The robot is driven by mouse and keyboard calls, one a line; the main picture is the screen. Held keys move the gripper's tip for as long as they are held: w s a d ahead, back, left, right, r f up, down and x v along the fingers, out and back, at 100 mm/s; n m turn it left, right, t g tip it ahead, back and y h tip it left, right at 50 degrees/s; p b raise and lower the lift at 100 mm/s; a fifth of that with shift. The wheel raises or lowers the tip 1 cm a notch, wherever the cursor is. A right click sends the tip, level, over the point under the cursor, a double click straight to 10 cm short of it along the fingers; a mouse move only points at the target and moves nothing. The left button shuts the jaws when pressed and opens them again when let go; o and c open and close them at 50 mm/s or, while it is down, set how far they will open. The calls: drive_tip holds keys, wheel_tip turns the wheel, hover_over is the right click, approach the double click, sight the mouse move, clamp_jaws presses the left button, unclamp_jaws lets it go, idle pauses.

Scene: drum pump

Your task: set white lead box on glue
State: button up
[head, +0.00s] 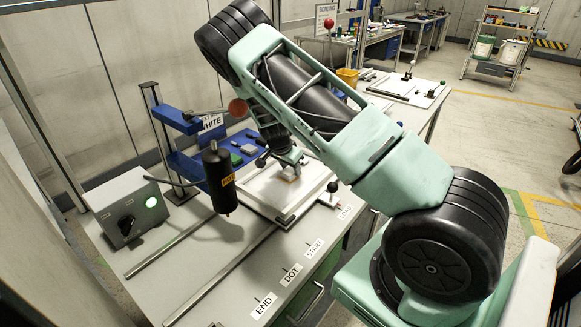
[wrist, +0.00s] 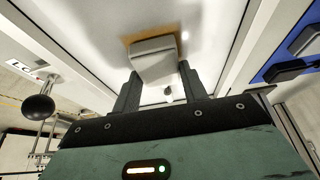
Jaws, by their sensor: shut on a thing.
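The white lead box (wrist: 155,58) shows in the wrist view as a pale block between the fingertips of my gripper (wrist: 158,76). My gripper is shut on it. A tan-orange patch (wrist: 134,38), which looks like the glue, shows around the far edge of the box on a white panel (wrist: 95,22). The box overlaps the patch in this view; I cannot tell whether it touches it. In the head view my gripper (head: 288,160) is low over the white panel (head: 262,186), and the box is mostly hidden there.
A black hot-glue nozzle unit (head: 222,182) hangs left of the panel. A grey switch box (head: 125,212) with a green light stands at left. A black-knobbed lever (head: 333,187) is at the panel's right. A blue tray (head: 243,153) with small parts lies behind.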

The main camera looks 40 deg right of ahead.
drive_tip(key=shift+f, duration=0.15)
drive_tip(key=o, duration=1)
drive_tip(key=shift+r, duration=0.3)
drive_tip(key=shift+a+r, duration=0.2)
drive_tip(key=shift+r, duration=0.1)
drive_tip(key=b+v, duration=0.2)
drive_tip(key=v, duration=0.9)
drive_tip(key=shift+b, duration=0.4)
